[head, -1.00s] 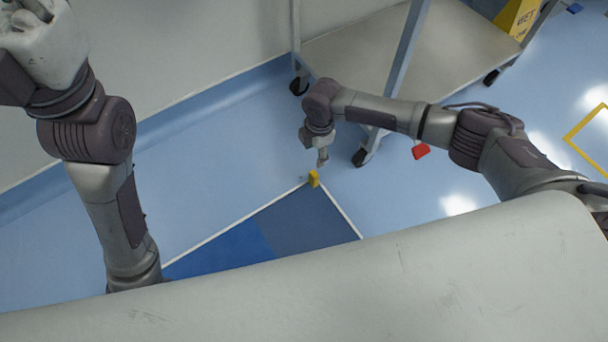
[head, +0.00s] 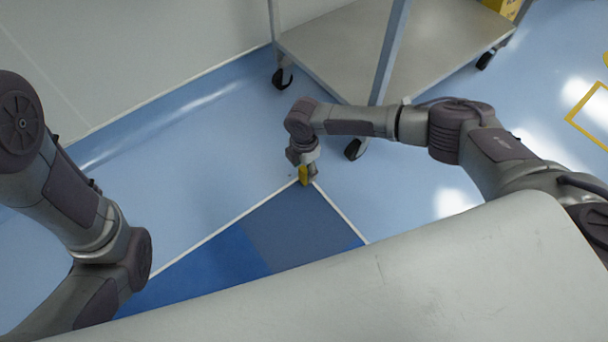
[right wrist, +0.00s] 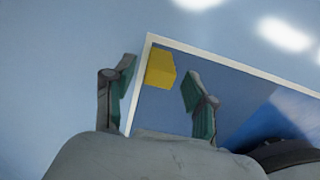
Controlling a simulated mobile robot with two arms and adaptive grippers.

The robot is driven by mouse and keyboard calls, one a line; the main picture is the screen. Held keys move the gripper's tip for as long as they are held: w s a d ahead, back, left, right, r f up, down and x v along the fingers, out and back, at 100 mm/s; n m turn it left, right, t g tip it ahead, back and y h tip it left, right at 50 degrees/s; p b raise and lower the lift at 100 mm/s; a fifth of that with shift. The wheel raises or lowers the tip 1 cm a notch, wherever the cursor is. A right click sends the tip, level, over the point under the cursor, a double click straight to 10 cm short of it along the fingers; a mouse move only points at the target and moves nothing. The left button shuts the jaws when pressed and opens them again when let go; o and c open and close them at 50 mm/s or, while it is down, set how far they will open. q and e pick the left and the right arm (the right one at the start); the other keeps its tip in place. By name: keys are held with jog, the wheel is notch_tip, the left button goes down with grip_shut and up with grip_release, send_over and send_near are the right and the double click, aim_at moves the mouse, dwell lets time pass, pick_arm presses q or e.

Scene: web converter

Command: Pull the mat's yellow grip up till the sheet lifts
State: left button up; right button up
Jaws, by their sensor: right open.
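The blue mat (head: 290,233), edged with a white border, lies on the floor, partly covered by my own body. Its yellow grip (head: 304,174) stands at the mat's far corner. My right gripper (head: 307,178) is down at that corner, right by the grip. In the right wrist view, the yellow grip (right wrist: 160,70) shows between the two open fingers (right wrist: 160,90), with gaps on both sides. Whether it lies fully within the fingers' depth I cannot tell. Only links of my left arm show at the left; its gripper is out of view.
A grey cart (head: 345,50) on black casters stands behind my right arm, with one caster (head: 354,149) close to the right wrist. A wall (head: 130,50) runs along the back left. Open blue floor lies left of the mat.

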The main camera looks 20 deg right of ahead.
jog(key=shift+f, duration=0.65)
grip_shut()
